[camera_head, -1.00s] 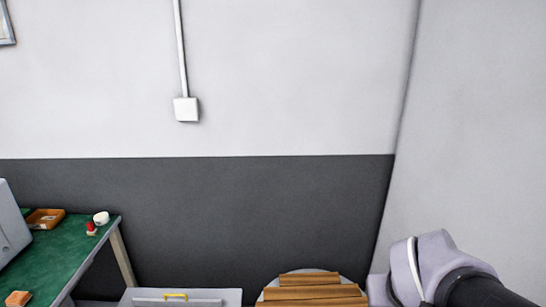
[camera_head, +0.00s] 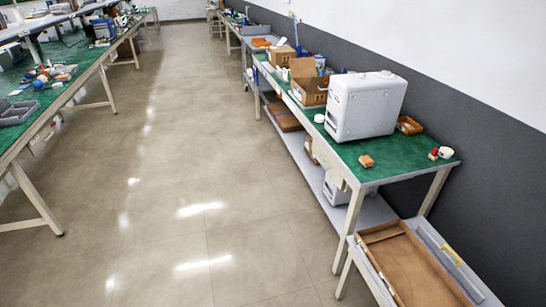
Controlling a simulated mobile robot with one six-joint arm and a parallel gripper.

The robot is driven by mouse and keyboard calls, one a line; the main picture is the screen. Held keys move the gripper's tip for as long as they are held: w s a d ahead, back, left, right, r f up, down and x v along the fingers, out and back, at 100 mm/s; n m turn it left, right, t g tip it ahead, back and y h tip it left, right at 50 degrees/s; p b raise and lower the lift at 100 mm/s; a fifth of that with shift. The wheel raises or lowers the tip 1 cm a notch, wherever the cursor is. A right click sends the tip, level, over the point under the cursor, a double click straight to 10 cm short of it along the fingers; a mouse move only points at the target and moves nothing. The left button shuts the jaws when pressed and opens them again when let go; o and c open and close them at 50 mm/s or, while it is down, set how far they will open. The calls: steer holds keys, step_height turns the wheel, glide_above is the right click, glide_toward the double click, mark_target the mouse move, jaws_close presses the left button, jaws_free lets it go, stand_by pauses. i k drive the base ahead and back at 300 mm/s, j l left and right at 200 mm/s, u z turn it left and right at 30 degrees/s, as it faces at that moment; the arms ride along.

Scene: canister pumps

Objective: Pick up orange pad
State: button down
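A small orange block-like pad (camera_head: 367,161) lies on the green-topped bench (camera_head: 412,165) on the right, near its front edge and in front of a white box-shaped machine (camera_head: 366,104). Another flat orange thing (camera_head: 261,42) lies farther back along the same row of benches; it is too small to tell what it is. My gripper is not in view.
An orange-brown tray (camera_head: 408,125), a white roll (camera_head: 446,153) and a small red item (camera_head: 433,154) are on the bench. A wooden tray (camera_head: 418,265) stands in front, at bottom right. Open floor (camera_head: 190,190) runs between the bench rows.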

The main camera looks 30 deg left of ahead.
mark_target(366, 160)
steer(key=u, duration=0.45)
steer(key=i+j, duration=0.3)
steer(key=i, duration=0.25)
steer(key=i+j+z, duration=0.1)
steer(key=i+j, duration=0.15)
steer(key=i, duration=0.3)
steer(key=i+j, duration=0.3)
steer(key=i, duration=0.25)
steer(key=i+j+z, duration=0.15)
steer(key=i+j, duration=0.2)
steer(key=i, duration=0.2)
steer(key=i+j, duration=0.35)
steer(key=i, duration=0.2)
